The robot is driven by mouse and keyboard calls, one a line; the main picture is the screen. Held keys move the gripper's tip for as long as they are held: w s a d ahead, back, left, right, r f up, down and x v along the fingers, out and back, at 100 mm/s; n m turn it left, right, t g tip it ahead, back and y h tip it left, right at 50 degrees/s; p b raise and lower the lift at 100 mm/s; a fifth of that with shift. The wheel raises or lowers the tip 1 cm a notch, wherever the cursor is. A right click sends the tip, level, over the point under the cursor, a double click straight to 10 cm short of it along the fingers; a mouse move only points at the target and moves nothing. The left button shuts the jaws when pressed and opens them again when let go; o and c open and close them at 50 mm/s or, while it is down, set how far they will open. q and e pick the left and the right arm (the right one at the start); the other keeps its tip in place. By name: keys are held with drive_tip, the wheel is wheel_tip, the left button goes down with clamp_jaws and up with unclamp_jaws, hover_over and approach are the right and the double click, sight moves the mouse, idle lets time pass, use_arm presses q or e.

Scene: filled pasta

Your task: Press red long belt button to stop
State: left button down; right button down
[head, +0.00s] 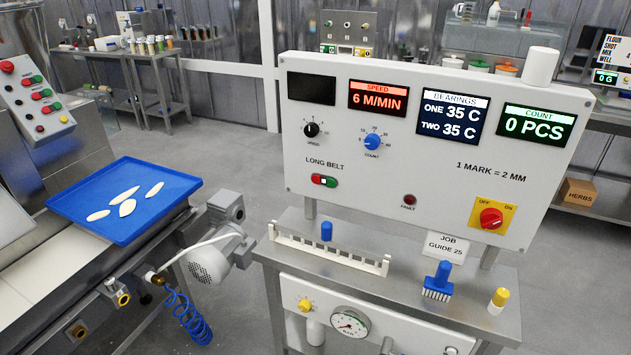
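The control panel (420,190) stands upright in the middle of the head view. The LONG BELT station on it holds a small red button (316,178) at the left and a green button (330,182) at the right, side by side under the LONG BELT label. The speed display (378,98) reads 6 M/MIN. The count display (536,124) reads 0 PCS. Neither of my grippers shows in this view, and nothing covers the red button.
A blue tray (72,208) with several pale pieces lies on the machine at left. A motor (208,262) sits beside it. A red rotary switch (491,218) is at the panel's right.

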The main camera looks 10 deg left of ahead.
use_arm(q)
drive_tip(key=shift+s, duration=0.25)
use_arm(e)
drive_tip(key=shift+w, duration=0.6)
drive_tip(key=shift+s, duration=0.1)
